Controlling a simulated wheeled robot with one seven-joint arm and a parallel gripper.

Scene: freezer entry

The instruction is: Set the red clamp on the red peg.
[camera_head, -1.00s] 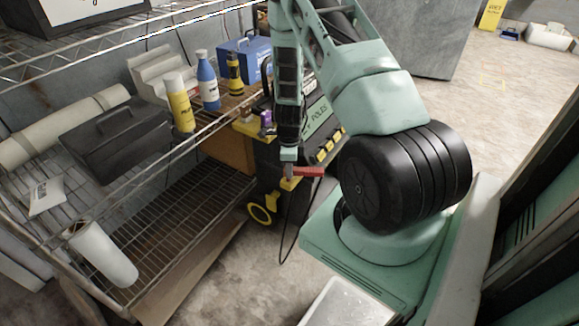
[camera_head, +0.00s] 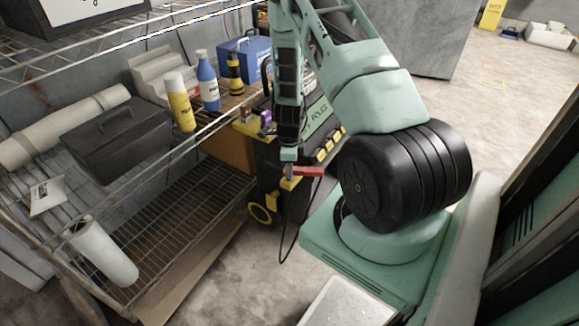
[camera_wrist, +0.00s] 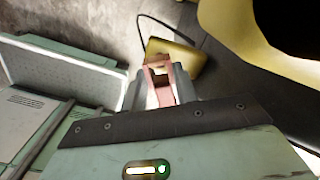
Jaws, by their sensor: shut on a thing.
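The red clamp (camera_head: 307,171) is held at the end of my arm, low in front of a dark cart. In the wrist view the clamp (camera_wrist: 159,84) stands out between the fingers of my gripper (camera_wrist: 160,92), which is shut on it. In the head view my gripper (camera_head: 289,165) points down, with the clamp reaching out to the right. I cannot make out a red peg in either view.
A dark cart with yellow parts (camera_head: 262,213) stands just behind my gripper. A wire shelf (camera_head: 165,215) is at the left, with a yellow bottle (camera_head: 181,107), a blue bottle (camera_head: 208,85) and a blue box (camera_head: 252,58) nearby. Concrete floor is open at the upper right.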

